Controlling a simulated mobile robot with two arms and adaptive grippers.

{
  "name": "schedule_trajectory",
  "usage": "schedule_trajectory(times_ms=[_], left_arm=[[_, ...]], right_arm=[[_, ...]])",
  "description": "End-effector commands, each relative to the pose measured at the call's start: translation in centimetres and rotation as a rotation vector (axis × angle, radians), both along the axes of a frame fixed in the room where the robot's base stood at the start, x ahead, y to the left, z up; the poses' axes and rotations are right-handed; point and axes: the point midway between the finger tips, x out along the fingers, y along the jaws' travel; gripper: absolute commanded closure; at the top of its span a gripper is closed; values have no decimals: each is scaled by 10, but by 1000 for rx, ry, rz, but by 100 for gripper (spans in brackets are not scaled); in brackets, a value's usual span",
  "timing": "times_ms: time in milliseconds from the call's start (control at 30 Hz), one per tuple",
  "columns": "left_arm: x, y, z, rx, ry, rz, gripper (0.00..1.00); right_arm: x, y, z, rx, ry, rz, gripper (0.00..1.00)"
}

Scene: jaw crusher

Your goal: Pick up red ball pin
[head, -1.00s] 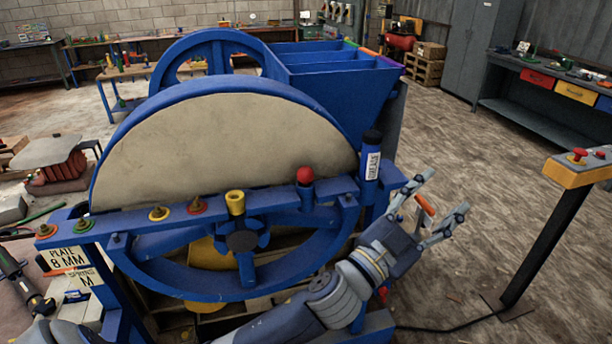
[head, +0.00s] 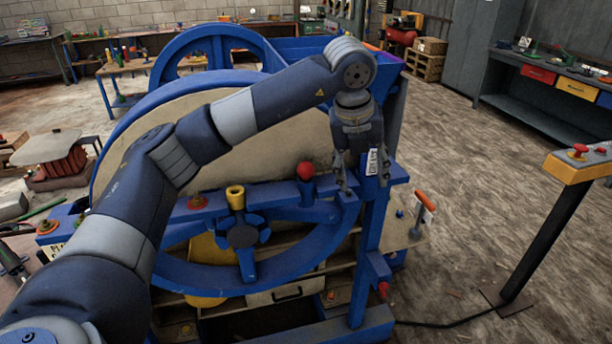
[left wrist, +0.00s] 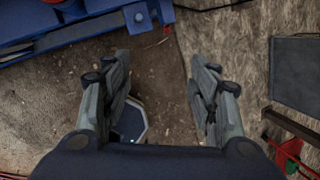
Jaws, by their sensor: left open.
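The red ball pin (head: 305,171) stands upright on the blue front bar of the crusher in the head view, its red ball on top. My left gripper (head: 362,182) points down to the right of it, apart from it, by the bar's right end and the labelled blue post. In the left wrist view the left gripper (left wrist: 160,72) shows its two fingers spread with nothing held between them. I cannot make out the red ball pin in that view. My right gripper is not in view.
The big blue flywheel stands behind. A red-buttoned pedestal (head: 575,168) stands at right. The floor between is mostly clear.

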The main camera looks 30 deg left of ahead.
Motion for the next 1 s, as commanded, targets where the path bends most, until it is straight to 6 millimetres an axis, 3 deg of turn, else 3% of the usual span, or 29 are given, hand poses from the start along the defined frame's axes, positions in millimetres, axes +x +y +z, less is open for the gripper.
schedule_trajectory(times_ms=[33,100,233,333,600,800,1000], left_arm=[[0,32,17,73,-5,90,45],[-4,67,34,156,0,200,45],[-13,104,54,239,5,325,45],[-14,113,54,259,9,355,45],[-6,123,21,258,13,355,45],[-1,128,8,258,11,353,45],[7,134,-3,258,13,353,45]], right_arm=[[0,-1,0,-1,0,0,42],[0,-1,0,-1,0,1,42],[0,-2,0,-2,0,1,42],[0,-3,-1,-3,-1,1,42],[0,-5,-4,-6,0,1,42],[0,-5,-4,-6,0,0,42],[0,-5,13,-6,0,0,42]])
